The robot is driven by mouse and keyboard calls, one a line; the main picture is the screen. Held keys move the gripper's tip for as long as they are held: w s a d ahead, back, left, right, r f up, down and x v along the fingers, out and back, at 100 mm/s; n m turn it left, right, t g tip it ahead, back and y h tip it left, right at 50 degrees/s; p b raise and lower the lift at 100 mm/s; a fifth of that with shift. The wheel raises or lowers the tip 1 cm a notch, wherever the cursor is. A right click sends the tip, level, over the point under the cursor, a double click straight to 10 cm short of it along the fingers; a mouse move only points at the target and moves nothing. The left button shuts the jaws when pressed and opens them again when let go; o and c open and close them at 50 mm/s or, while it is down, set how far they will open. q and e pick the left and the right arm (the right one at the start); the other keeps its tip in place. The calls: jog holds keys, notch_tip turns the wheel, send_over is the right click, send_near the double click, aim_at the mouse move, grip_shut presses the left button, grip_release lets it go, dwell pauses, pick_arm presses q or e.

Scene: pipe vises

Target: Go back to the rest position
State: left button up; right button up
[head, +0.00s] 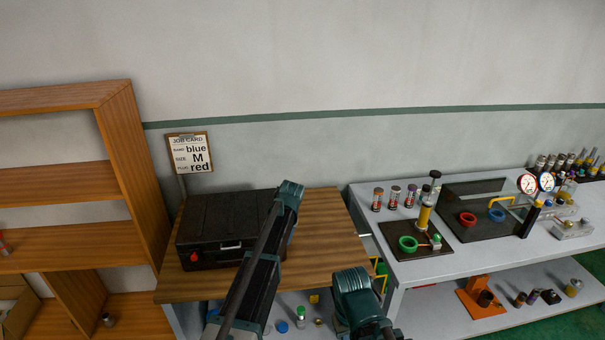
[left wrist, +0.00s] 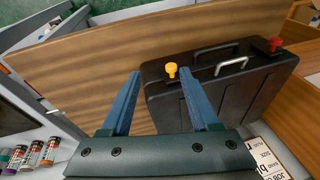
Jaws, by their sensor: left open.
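My left gripper (left wrist: 159,72) shows in the left wrist view with its two blue fingers apart and nothing between them. It is over the wooden table top, beside the black case (left wrist: 225,85). In the head view the dark case (head: 222,228) stands on the wooden table (head: 330,215), partly covered by my arm. Its red knob (head: 193,257) faces front. The left fingers cannot be made out in the head view. No right gripper fingers are visible.
A job card (head: 190,153) hangs on the wall behind the case. A wooden shelf (head: 125,165) stands at left. At right a grey bench (head: 375,215) carries a green ring (head: 407,244), canisters and gauges. The wooden table is bare right of the case.

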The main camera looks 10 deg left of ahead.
pick_arm(q)
jog(key=s+d+f+m+b, duration=0.2)
jog(key=s+d+f, duration=0.1)
jog(key=s, duration=0.8)
jog(key=s+d+f+m+g+h+b, duration=0.1)
jog(key=s+d, duration=0.4)
jog(key=s, duration=0.6)
jog(key=s+d+f+m+g+b, duration=0.1)
jog(key=s+d+f+m+b, duration=0.2)
jog(key=s, duration=0.8)
jog(key=shift+s+d+f+b, duration=0.25)
jog(key=shift+d+f+b, duration=0.35)
jog(key=shift+f, duration=0.3)
